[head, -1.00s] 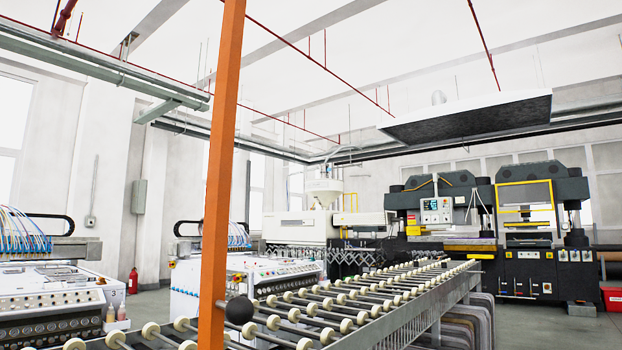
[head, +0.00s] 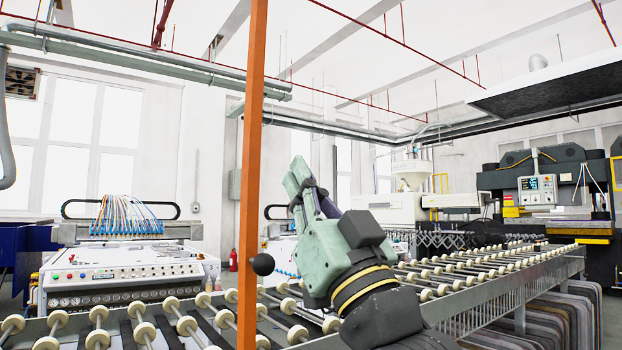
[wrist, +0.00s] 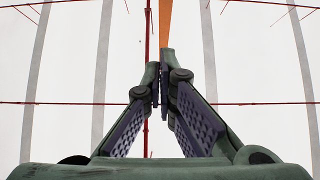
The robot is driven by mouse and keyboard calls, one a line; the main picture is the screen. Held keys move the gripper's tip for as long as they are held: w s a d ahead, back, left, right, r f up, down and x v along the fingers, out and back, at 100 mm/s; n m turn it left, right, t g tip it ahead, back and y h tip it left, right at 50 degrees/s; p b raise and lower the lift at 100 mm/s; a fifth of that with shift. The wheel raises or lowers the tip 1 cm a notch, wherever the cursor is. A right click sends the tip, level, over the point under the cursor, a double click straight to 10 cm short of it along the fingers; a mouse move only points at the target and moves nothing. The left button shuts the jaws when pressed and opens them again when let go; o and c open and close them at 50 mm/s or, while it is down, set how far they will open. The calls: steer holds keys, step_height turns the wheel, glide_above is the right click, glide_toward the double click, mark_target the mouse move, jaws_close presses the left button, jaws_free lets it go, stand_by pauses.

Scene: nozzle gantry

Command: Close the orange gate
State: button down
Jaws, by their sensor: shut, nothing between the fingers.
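The orange gate shows as a tall upright orange bar (head: 251,150) left of centre in the head view. A black ball knob (head: 263,264) sits at its right side, low down. My gripper (head: 299,170) is just right of the bar, higher than the knob, with its fingers pointing up. The fingers are shut on nothing. A gap shows between gripper and bar in the head view; the depth between them is hard to tell. In the wrist view an orange strip (wrist: 165,24) rises beyond my fingertips (wrist: 161,78), which meet.
A roller conveyor (head: 470,295) with cream wheels runs across the front and away to the right. A white machine with blue hoses (head: 125,270) stands behind at left. Dark presses (head: 545,190) stand at the right. The space above the conveyor is open.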

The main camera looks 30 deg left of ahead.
mark_target(259, 165)
steer(key=w+a+r+p, duration=0.2)
steer(key=a+r, duration=0.3)
steer(key=a, duration=0.3)
steer(key=shift+w+r+t, duration=0.15)
steer(key=shift+w+t, duration=0.15)
steer(key=shift+w, duration=0.4)
steer(key=shift+a, duration=0.1)
